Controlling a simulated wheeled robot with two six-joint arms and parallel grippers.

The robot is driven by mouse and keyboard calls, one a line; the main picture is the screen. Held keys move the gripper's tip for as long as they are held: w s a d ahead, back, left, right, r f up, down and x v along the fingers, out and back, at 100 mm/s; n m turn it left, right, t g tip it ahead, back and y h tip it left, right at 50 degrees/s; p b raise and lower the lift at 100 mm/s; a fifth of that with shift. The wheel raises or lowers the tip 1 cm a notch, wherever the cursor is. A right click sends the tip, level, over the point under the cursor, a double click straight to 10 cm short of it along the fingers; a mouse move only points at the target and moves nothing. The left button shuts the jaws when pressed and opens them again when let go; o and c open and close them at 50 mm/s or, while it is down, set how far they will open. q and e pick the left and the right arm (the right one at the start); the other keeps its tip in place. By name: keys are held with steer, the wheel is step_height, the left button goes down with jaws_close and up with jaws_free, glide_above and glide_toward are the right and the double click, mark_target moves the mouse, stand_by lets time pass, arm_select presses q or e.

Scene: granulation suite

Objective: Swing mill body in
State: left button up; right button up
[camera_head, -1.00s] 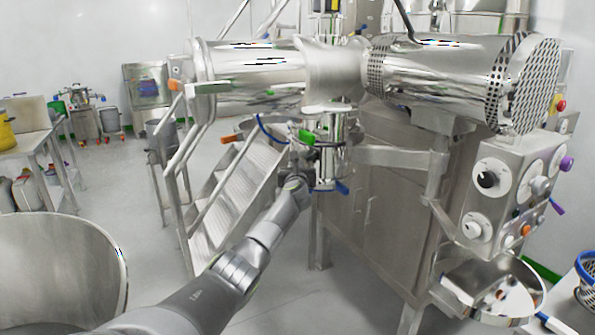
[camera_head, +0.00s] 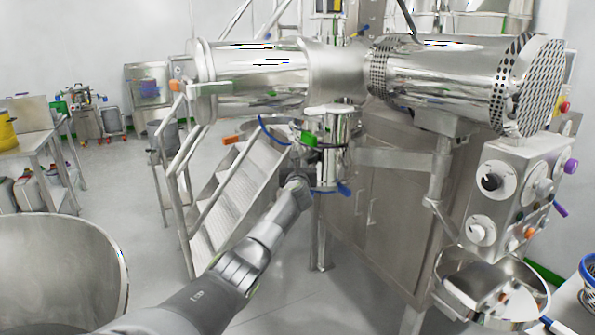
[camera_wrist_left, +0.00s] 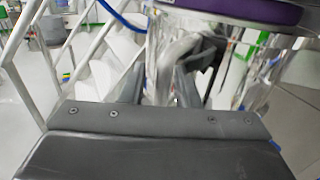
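The mill body (camera_head: 331,160) appears to be the shiny upright metal cylinder under the large horizontal housing (camera_head: 335,70). A metal bracket arm (camera_head: 395,158) runs from it to the post on the right. It has a green handle or clamp (camera_head: 309,139) and a blue one (camera_head: 344,189). My left gripper (camera_head: 299,163) is at the cylinder's left side, partly hidden. In the left wrist view its two fingers (camera_wrist_left: 158,88) stand apart, with a curved, mirror-like metal surface (camera_wrist_left: 215,70) in front of them. I cannot tell whether they touch it. My right gripper is out of view.
Metal steps with handrails (camera_head: 235,185) stand just left of my left arm. A control box with knobs (camera_head: 508,195) and a metal bowl (camera_head: 490,290) are at the right. A large round vessel (camera_head: 60,265) is at the lower left. The floor between is clear.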

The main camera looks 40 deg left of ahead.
arm_select(q)
steer(key=shift+d+f, duration=0.15)
steer(key=shift+s+d+p, duration=0.3)
steer(key=shift+s+d, duration=0.05)
steer(key=v, duration=1.6)
steer(key=shift+s, duration=0.2)
steer(key=shift+a, duration=0.1)
